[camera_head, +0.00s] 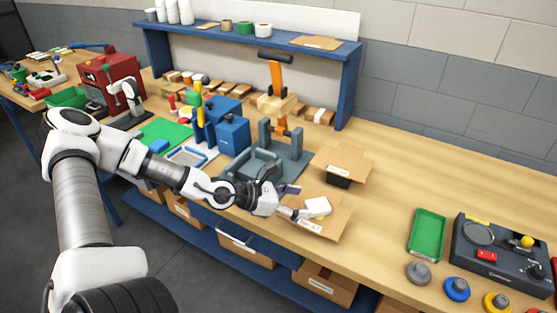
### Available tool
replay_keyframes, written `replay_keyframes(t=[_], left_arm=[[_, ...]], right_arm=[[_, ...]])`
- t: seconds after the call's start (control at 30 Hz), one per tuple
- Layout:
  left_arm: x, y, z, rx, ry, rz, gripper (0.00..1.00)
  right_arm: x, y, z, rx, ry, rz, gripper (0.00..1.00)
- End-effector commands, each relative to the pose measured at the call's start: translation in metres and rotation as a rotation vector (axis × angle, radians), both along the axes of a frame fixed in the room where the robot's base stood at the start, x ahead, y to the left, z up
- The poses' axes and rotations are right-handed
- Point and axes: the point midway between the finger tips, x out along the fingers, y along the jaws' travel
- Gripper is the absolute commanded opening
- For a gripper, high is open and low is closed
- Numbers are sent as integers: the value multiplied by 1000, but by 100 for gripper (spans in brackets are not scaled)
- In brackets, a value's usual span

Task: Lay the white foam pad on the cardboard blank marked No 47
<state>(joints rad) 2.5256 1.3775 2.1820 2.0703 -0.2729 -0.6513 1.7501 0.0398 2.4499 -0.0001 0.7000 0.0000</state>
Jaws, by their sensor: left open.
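A white foam pad (317,206) shows over a flat cardboard blank (332,225) near the front edge of the bench. It looks to be lying on the blank, but I cannot tell for sure whether it touches. My left gripper (297,203) is open, just left of the pad, with its fingertips close to the pad's left side. I cannot tell whether they touch it. A second cardboard blank (352,161) rests on a dark block behind. No number is readable on either blank. My right gripper is out of view.
A grey press with an orange handle (277,72) stands behind my left gripper, with blue boxes (232,133) left of it. A green tray (427,235) and a dark control panel (500,254) are at the right. The bench between blanks and tray is clear.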

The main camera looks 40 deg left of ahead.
Motion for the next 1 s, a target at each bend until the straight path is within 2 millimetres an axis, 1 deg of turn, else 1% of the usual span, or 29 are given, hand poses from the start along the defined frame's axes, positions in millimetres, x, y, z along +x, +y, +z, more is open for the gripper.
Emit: replay_keyframes(t=[0.03,0.23,0.3,0.4,0.53,0.6,0.67,0.73,0.77,0.8,0.83,0.87,0.9,0.97,1.0], left_arm=[[-5,4,17,-6,1,5,76],[-27,17,27,-4,0,6,76],[-34,21,27,4,5,7,76],[-41,28,25,16,8,12,76],[-48,30,25,8,3,4,76],[-51,28,24,16,8,-15,76],[-56,20,20,55,26,-72,76],[-70,2,8,156,76,-210,76],[-80,-8,1,218,106,-295,76],[-97,-19,-10,317,152,-426,76],[-111,-27,-20,401,186,-537,76],[-127,-32,-30,489,222,-652,76],[-148,-37,-42,613,260,-813,76],[-175,-37,-58,796,294,-1050,76],[-189,-36,-66,914,297,-1206,76]], right_arm=[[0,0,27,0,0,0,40],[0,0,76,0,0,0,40],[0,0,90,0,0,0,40],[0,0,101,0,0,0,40],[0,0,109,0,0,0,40],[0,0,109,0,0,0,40],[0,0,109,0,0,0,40],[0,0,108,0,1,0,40],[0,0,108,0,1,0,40],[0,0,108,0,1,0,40],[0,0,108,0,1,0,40],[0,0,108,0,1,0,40],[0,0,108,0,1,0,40],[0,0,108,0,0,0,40],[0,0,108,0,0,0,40]])
